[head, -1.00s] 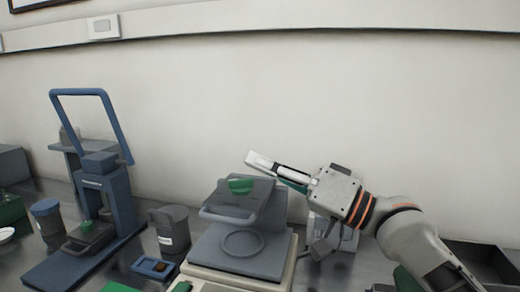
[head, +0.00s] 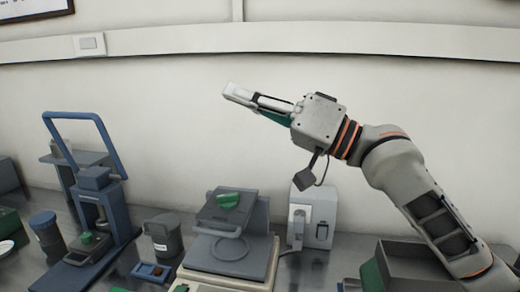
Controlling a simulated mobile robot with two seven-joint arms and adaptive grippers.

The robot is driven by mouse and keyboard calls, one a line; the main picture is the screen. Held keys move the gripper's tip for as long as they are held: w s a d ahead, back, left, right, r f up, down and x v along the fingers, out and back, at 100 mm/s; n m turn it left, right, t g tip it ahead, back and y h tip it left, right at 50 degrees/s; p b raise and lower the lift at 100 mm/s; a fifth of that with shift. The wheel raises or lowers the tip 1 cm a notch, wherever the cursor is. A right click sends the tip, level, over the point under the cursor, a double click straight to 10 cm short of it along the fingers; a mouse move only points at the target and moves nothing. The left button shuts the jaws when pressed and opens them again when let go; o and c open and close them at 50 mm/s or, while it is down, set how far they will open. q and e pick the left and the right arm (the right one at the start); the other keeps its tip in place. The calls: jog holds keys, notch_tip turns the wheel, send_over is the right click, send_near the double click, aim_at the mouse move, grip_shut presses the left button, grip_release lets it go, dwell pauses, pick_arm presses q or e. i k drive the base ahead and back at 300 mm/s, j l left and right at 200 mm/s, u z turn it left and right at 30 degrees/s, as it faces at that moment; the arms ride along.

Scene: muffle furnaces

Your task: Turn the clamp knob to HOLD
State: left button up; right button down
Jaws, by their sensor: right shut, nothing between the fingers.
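A green knob (head: 228,201) sits on the tilted grey upper plate (head: 222,213) of the device in the middle of the bench. No lettering such as HOLD is readable on it. My right gripper (head: 238,93) is shut and empty, pointing left, high above the knob and clear of it against the wall. My left gripper is not in view.
A blue hand press (head: 118,200) with a tall loop handle stands at left. A grey canister (head: 163,236) and a small blue tray (head: 151,271) are left of the device. A grey box (head: 320,214) stands behind right, and a dark bin (head: 418,262) is farther right.

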aim_at(226, 202)
jog(key=k, duration=0.95)
